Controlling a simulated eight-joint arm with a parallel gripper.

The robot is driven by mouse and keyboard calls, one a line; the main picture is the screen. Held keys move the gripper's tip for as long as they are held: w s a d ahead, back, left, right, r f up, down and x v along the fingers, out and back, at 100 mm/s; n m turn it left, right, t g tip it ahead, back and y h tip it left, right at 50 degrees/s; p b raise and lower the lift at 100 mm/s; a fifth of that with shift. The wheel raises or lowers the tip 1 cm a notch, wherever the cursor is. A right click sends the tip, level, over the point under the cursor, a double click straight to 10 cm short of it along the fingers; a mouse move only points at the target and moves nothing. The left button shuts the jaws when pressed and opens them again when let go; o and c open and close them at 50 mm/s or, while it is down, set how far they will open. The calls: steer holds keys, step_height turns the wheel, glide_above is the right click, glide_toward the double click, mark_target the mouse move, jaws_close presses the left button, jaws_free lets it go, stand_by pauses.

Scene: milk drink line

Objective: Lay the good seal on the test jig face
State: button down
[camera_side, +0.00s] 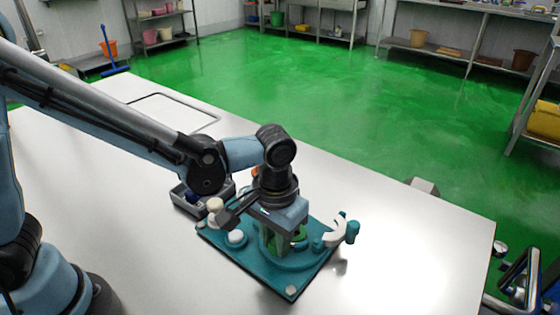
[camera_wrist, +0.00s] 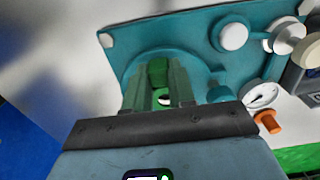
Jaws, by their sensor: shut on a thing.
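The test jig (camera_side: 262,270) is a teal plate on the bench, with a raised round face (camera_side: 304,264) toward its right side. In the wrist view the round face (camera_wrist: 203,68) lies just beyond the fingers. My gripper (camera_side: 282,248) points down over this face, low and close to it. It is shut on a green piece, which I take to be the seal (camera_wrist: 158,72). In the side view a bit of green (camera_side: 300,234) shows by the fingers. The fingers hide much of it, and I cannot tell whether it touches the face.
A dial gauge (camera_wrist: 262,95) and an orange piece (camera_wrist: 268,122) show in the wrist view.

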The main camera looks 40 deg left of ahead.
steer(key=shift+f, duration=0.45)
stand_by(0.3)
steer(key=c, duration=0.9)
jaws_free()
steer(key=shift+o, duration=0.2)
step_height(320, 180, up, 12)
